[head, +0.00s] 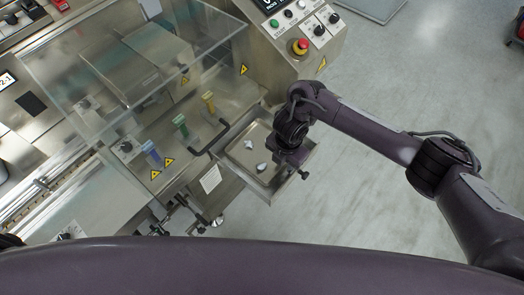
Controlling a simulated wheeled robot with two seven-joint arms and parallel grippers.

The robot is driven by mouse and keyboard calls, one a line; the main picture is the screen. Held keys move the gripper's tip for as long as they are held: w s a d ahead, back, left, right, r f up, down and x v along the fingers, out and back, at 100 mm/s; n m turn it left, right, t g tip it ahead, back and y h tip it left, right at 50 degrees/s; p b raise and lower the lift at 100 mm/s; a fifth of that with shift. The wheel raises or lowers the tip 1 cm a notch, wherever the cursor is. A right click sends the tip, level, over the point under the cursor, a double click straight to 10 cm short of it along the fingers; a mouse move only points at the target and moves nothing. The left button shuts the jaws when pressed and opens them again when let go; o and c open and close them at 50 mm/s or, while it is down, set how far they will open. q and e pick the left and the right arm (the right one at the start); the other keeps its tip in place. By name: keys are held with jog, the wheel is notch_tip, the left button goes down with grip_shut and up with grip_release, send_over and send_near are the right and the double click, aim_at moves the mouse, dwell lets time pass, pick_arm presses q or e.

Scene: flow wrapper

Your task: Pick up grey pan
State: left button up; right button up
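The grey pan (234,158) is a shallow metal tray beside the wrapper machine, right of its clear cover. A few small pale pieces (261,167) lie on its floor. My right gripper (296,168) is over the pan's right side, close to its rim. The gripper and wrist hide part of that rim, and I cannot tell whether the fingers touch it or are open. My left gripper is not in view.
The flow wrapper with its clear cover (140,60) fills the left. A black handle (207,137) is close to the pan's left side. A control panel with a red emergency button (300,46) stands behind. Open floor (400,80) lies to the right.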

jog(key=shift+c, duration=0.4)
grip_shut()
jog(key=shift+r, duration=0.25)
